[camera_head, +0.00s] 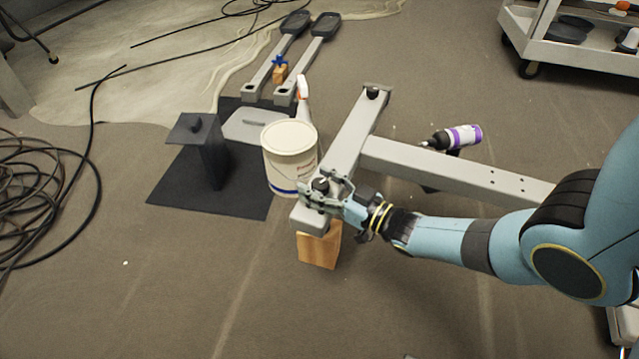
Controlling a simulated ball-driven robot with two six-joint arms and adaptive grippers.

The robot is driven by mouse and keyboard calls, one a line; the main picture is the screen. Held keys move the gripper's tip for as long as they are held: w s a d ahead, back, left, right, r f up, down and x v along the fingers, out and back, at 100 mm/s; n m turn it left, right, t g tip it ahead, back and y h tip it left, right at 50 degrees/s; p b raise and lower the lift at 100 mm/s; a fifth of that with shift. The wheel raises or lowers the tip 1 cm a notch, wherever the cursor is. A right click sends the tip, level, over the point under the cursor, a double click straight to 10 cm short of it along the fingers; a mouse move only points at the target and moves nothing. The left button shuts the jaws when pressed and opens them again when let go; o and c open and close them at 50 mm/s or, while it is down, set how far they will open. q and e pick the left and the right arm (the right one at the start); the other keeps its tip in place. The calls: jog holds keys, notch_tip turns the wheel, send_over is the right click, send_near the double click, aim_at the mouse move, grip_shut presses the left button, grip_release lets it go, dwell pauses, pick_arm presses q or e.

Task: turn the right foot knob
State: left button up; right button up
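A grey T-shaped frame has a crossbar (352,134) with a dark foot knob (373,92) at its far end. Another dark foot knob (320,184) is at the near end of the crossbar. My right gripper (322,187) is at this near knob, with its fingers around or right beside it. The fingers partly hide the knob, and I cannot tell whether they press on it. My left gripper is not in view.
A wooden block (319,249) is under the near crossbar end. A white bucket (289,155) and a spray bottle (303,98) stand left of the crossbar. Cables (45,195) lie at left; a cart (570,50) stands upper right.

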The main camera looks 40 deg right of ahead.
grip_shut()
